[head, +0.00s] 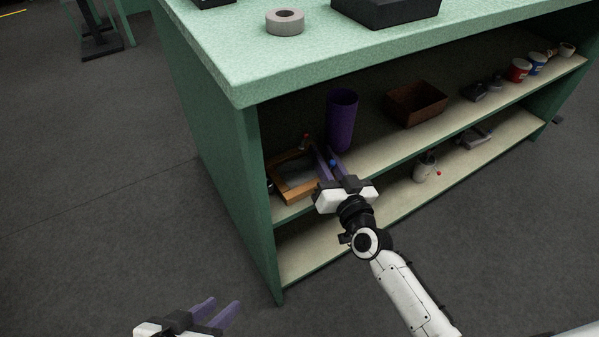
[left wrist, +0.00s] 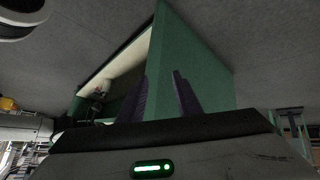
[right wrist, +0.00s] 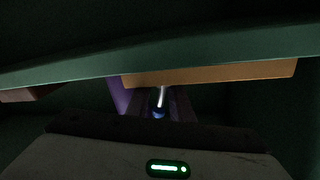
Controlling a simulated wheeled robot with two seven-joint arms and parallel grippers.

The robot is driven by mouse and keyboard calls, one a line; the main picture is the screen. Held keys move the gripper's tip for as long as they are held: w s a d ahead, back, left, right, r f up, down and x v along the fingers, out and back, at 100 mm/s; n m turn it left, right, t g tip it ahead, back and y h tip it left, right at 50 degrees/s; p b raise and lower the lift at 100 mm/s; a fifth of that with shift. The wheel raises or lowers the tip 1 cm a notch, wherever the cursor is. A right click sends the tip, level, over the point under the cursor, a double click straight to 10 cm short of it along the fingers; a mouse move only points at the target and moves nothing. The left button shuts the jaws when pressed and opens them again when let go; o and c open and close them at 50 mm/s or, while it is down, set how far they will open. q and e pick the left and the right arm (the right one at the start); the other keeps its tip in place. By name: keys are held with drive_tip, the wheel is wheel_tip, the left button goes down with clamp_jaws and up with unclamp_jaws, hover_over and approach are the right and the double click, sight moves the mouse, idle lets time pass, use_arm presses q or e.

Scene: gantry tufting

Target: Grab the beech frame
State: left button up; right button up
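The beech frame (head: 297,196) lies on the upper shelf at its left end, partly over the front edge. Its light wooden bar (right wrist: 215,74) shows in the right wrist view, ahead of my gripper. My right gripper (head: 328,158) is just right of the frame, at the shelf opening, with its fingers apart. A blue ball-ended piece (right wrist: 158,111) shows between the fingers in the right wrist view; I cannot tell whether they touch it. My left gripper (head: 218,314) is open and empty over the floor, away from the bench; its fingers (left wrist: 164,98) show in its wrist view.
A purple cylinder (head: 341,120) stands behind my right gripper, with a brown box (head: 416,104) further right. The green bench top (head: 225,62) overhangs the shelves. A white jar (head: 425,169) stands on the lower shelf.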

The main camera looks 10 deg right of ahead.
drive_tip(key=shift+r, duration=0.1)
clamp_jaws()
